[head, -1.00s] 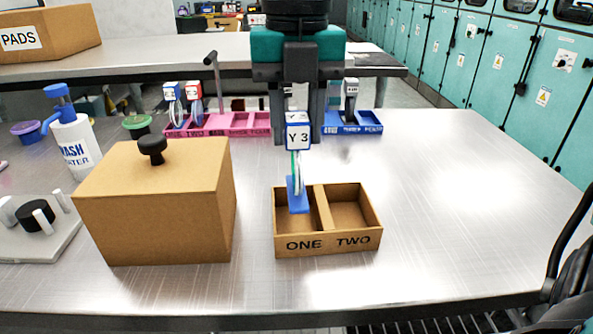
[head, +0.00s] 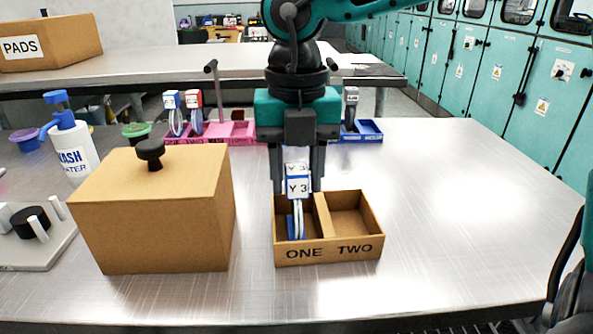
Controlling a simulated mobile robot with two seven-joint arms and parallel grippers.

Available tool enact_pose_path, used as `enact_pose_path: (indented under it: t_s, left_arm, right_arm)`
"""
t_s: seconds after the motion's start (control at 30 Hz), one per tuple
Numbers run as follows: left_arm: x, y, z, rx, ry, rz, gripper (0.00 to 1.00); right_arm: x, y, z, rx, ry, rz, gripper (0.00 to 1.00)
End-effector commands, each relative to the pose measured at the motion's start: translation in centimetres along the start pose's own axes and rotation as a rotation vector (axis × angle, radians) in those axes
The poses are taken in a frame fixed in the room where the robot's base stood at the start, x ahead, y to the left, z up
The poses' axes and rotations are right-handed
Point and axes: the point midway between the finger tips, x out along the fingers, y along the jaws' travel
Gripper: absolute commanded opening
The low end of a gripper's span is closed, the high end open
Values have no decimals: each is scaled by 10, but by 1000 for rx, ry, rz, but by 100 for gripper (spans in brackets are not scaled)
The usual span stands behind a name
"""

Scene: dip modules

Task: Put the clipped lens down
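The clipped lens (head: 298,218) hangs upright below a white and blue block clip marked Y 3 (head: 297,187). My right gripper (head: 298,182) comes down from above with one finger on each side of the clip and looks shut on it. The lens and a blue piece (head: 291,228) beside it are down inside compartment ONE of the brown two-part tray (head: 328,253). The front wall hides part of the tray's floor, so I cannot tell whether the lens touches it. Compartment TWO (head: 350,222) is empty. My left gripper is not in view.
A large brown box (head: 155,220) with a black knob stands left of the tray. Behind are a pink tray (head: 230,133) with clipped items, a blue tray (head: 368,131) and a wash bottle (head: 73,145). The metal table is clear on the right.

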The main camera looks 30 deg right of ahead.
Motion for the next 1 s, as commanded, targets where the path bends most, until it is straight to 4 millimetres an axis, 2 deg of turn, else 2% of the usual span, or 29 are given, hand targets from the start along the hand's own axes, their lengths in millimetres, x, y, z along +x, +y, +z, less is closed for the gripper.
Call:
enact_pose_path:
  t_s: [0.03,0.2,0.53,0.67,1.0]
  left_arm:
    - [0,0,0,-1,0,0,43]
    - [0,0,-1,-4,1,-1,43]
    - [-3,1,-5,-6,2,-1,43]
    - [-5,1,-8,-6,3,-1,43]
    - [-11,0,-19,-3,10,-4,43]
  right_arm:
    - [0,0,0,0,0,0,47]
    - [0,0,0,0,0,0,61]
    - [-7,0,0,0,-1,0,61]
    - [-29,0,1,1,-5,1,61]
    - [-100,1,0,0,-2,1,61]
